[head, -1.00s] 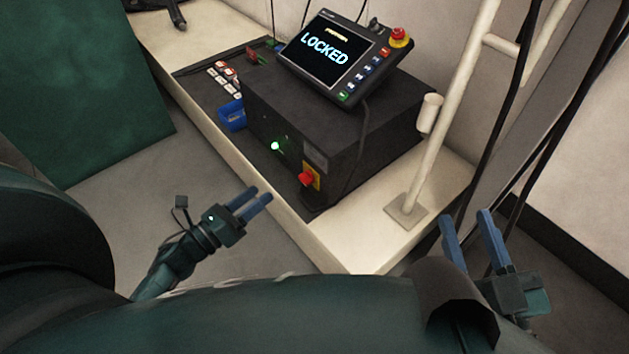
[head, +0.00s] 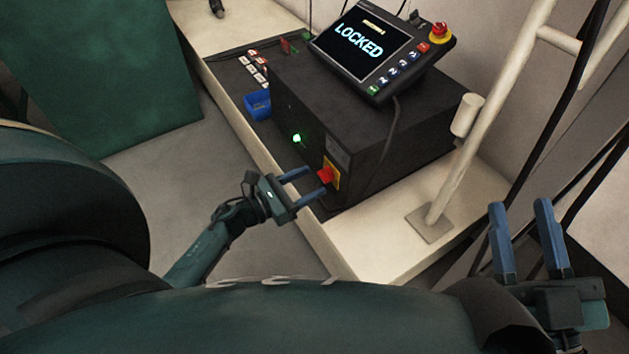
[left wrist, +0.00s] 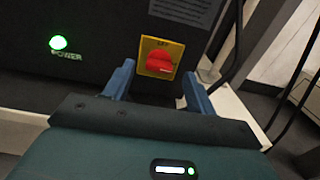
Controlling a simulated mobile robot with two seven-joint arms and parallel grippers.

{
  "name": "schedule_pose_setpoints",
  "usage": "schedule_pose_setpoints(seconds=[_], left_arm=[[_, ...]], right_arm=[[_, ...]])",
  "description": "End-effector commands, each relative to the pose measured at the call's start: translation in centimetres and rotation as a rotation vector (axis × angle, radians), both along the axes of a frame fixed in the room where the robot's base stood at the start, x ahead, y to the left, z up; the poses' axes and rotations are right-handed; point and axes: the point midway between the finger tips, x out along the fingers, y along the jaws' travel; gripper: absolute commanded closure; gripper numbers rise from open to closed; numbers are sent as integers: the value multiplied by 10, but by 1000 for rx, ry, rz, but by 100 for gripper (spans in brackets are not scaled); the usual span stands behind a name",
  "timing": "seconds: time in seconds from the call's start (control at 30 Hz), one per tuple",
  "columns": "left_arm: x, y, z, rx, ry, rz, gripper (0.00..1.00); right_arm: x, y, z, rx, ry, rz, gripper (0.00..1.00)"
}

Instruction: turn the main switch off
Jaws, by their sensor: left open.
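The main switch (head: 325,175) is a red knob on a yellow plate, low on the front of a black control box (head: 400,125). In the left wrist view the red knob (left wrist: 159,61) lies broadly across the yellow plate, between and beyond my fingertips. My left gripper (head: 308,182) is open, its two blue fingers pointing at the switch and close to it; I cannot tell whether they touch. A green lamp marked POWER (left wrist: 58,43) is lit left of the switch. My right gripper (head: 522,212) is open and empty at the lower right, away from the box.
A pendant screen (head: 362,45) reading LOCKED, with a red emergency button (head: 439,33), rests on the box. A pale post (head: 480,120) rises from the bench on the right. The bench front (head: 340,245) is clear.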

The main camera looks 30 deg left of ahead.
Motion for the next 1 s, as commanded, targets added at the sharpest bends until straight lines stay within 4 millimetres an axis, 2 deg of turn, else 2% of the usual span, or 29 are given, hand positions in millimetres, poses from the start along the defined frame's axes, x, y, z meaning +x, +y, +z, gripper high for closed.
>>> schedule_pose_setpoints(seconds=[0.2,0.53,1.0], left_arm=[[18,-10,0,0,0,0,44],[20,-12,0,-1,1,0,44],[19,-12,0,-1,1,-1,83]], right_arm=[[2,-1,4,-3,-35,-1,64],[2,-1,6,-5,-43,-1,64],[2,-1,6,-7,-46,0,64]])
